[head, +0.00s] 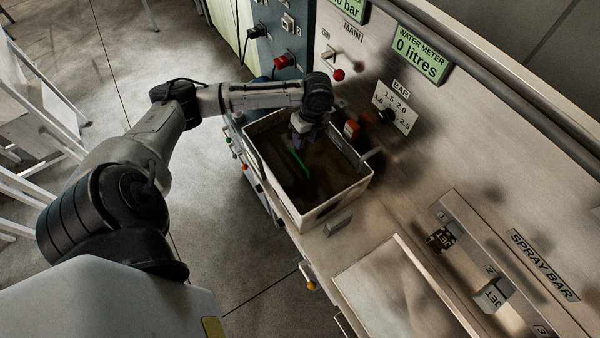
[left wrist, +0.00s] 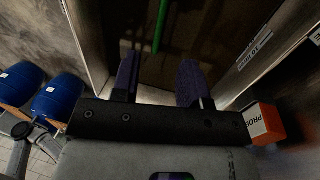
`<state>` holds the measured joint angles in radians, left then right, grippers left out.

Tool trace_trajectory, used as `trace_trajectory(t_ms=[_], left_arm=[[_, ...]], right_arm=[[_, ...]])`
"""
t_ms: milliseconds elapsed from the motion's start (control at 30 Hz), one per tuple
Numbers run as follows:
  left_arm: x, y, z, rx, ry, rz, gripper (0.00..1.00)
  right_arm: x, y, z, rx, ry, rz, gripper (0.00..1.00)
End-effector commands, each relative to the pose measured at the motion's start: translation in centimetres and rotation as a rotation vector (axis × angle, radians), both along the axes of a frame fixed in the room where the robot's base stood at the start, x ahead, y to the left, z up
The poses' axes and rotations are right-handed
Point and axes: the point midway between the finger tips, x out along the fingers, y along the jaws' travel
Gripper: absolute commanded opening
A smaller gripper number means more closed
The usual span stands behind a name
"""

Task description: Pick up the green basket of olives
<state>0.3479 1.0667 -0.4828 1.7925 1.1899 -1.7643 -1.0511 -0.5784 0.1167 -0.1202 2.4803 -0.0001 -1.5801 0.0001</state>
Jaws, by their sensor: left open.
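A thin green strip (head: 300,162) shows inside a white-walled box (head: 325,208). It may be the handle or rim of the green basket; the rest of the basket and any olives are lost in the dark interior. The strip also shows in the left wrist view (left wrist: 161,25), upright at top centre, beyond the fingertips. My left gripper (head: 303,143) reaches over the back of the box, pointing down. Its two purple fingers (left wrist: 158,78) are apart, with nothing seen between them. Whether they touch the strip is unclear in the head view. My right gripper is not in view.
An orange-and-white block (left wrist: 265,123) is near the gripper, by the box. A steel panel with a red knob (head: 339,75) and dial (head: 388,116) rises behind. A spray bar (head: 490,270) lies to the right. Blue drums (left wrist: 58,100) stand below left.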

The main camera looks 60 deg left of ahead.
Motion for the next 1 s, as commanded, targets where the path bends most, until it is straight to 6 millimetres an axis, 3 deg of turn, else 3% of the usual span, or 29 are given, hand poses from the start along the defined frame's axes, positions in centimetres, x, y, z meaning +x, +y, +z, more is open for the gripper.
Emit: trace_trajectory(t_ms=[300, 667, 1000], left_arm=[[-0.9, -0.1, -4.6, -0.002, 0.001, 0.002, 0.41], [-1.2, -0.2, -6.1, 0.0, -0.001, 0.003, 0.41], [-2.0, -0.3, -10.1, -0.001, 0.002, 0.003, 0.41]], right_arm=[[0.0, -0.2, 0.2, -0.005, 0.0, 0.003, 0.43], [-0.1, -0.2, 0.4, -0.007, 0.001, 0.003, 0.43], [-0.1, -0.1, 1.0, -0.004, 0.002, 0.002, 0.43]])
